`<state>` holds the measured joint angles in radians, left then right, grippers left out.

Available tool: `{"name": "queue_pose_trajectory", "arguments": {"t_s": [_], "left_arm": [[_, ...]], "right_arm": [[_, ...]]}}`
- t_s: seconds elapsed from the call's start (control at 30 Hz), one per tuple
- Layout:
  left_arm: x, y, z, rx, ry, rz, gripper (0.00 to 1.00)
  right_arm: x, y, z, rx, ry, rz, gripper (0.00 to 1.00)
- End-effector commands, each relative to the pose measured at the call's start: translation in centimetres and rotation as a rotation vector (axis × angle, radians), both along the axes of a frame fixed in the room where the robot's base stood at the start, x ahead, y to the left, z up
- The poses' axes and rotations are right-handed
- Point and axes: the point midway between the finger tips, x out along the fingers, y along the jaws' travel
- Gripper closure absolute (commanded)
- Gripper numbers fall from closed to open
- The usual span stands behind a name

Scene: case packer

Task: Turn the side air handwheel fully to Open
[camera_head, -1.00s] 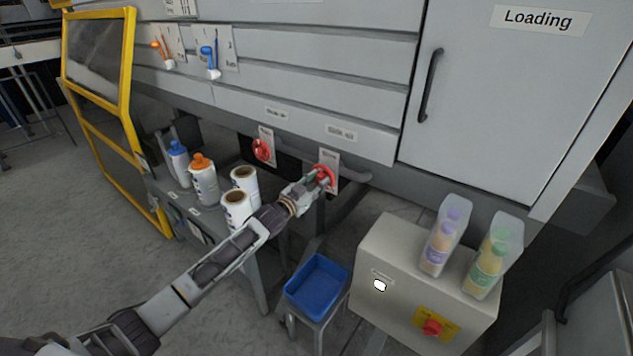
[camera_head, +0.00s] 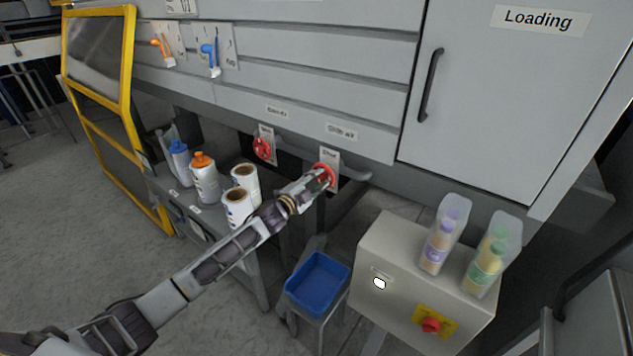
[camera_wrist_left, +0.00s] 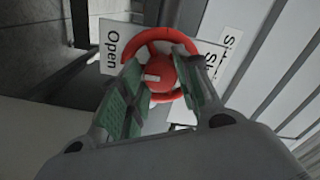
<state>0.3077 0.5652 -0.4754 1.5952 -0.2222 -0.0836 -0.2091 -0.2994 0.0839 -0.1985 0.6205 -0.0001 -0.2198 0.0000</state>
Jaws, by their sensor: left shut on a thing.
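The side air handwheel (camera_head: 327,171) is red and sits on the machine front below a small label plate reading "Side air" (camera_head: 342,132). My left gripper (camera_head: 322,178) is at this wheel. In the left wrist view the red wheel (camera_wrist_left: 163,40) fills the space between the green-padded fingers, and my left gripper (camera_wrist_left: 155,90) is shut on it. A white plate (camera_wrist_left: 112,45) behind the wheel reads "Open" on its left side in that view. A pale mark shows on the wheel's hub. My right gripper is not in view.
A second red handwheel (camera_head: 263,148) is to the left. Below stand white bottles (camera_head: 204,182), label rolls (camera_head: 237,208), a blue bin (camera_head: 318,284) and a beige box (camera_head: 400,300) with a red knob. A blue lever (camera_head: 210,58) and an orange lever (camera_head: 160,45) are above.

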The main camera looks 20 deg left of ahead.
Motion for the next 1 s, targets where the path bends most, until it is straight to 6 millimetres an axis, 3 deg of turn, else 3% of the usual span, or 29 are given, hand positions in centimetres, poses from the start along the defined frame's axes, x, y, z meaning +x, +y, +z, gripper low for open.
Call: {"name": "queue_pose_trajectory", "arguments": {"t_s": [0.63,0.67,0.8,1.0], "left_arm": [[-0.06,-0.01,-0.29,0.071,-0.021,0.001,0.91],[-0.06,-0.02,-0.29,0.071,-0.021,0.001,0.65],[-0.05,-0.01,-0.23,0.07,-0.022,0.0,0.47],[-0.02,-0.01,-0.09,0.069,-0.023,0.0,0.46]], "right_arm": [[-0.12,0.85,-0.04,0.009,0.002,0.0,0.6],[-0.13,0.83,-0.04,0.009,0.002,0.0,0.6],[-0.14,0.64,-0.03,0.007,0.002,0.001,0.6],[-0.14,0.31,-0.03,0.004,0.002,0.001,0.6]]}}
